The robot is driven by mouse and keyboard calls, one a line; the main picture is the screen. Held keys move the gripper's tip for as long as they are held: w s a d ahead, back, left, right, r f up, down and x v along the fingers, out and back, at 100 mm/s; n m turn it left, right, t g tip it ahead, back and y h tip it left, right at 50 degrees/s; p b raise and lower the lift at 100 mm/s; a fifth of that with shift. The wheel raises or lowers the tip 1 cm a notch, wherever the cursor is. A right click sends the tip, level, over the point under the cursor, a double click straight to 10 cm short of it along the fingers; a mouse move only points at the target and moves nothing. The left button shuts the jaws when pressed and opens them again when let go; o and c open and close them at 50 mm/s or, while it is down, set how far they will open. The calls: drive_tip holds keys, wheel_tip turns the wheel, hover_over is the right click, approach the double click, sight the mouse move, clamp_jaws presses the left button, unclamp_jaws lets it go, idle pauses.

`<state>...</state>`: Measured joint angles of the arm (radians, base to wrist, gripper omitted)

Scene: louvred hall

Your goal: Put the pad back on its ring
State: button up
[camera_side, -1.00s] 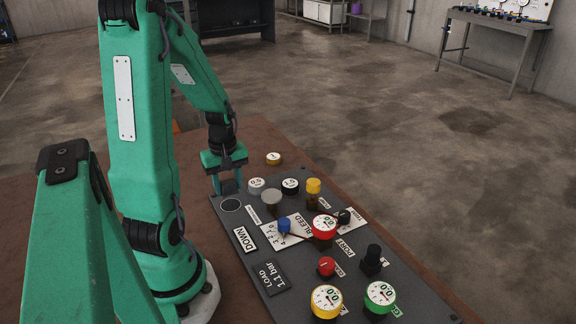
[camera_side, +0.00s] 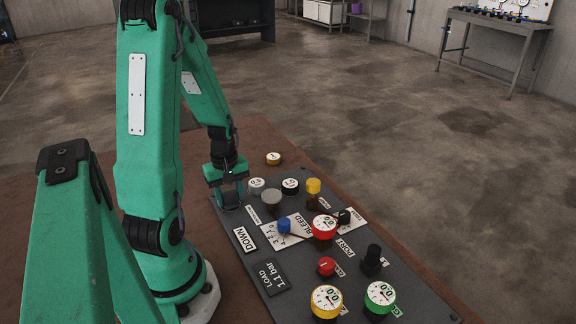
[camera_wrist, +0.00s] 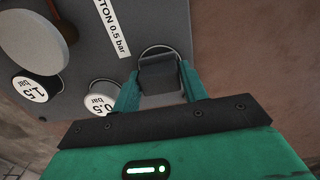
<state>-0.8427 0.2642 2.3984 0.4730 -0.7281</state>
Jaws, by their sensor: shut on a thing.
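My gripper (camera_wrist: 160,88) is shut on the pad (camera_wrist: 160,74), a dark grey block between the two green fingers in the wrist view. The ring (camera_wrist: 158,47) is a thin pale circle outline on the dark panel; its far arc shows just past the pad. The pad appears over the ring, its near part hidden by pad and fingers. I cannot tell whether the pad touches the panel. In the side view my gripper (camera_side: 229,194) is low at the panel's far left corner, covering most of the ring.
A white-topped weight (camera_wrist: 102,99) stands close left of my gripper; a black-rimmed one (camera_wrist: 36,90) and a grey disc (camera_wrist: 32,40) are beyond. The panel (camera_side: 225,217) carries several gauges and knobs. A small yellow-rimmed gauge (camera_side: 273,158) lies on the brown table (camera_side: 262,135).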

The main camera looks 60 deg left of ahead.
sight(229, 194)
drive_tip(key=shift+f, duration=0.1)
drive_tip(key=o, duration=1)
drive_tip(key=shift+c, duration=0.2)
wheel_tip(229, 194, up, 12)
idle(0.8)
drive_tip(key=w+d+r+m+t, duration=0.1)
drive_tip(key=d+r+m+t, duration=0.1)
drive_tip(key=d+r+m, duration=0.3)
drive_tip(key=w+d+r+m+t, duration=0.1)
drive_tip(key=d+r+m+t, duration=0.2)
drive_tip(key=d+m, duration=1)
drive_tip(key=d+r, duration=0.3)
drive_tip(key=d, duration=0.1)
drive_tip(key=shift+w+d+t, duration=0.2)
drive_tip(key=shift+d+t, duration=0.05)
drive_tip(key=shift+t, duration=0.05)
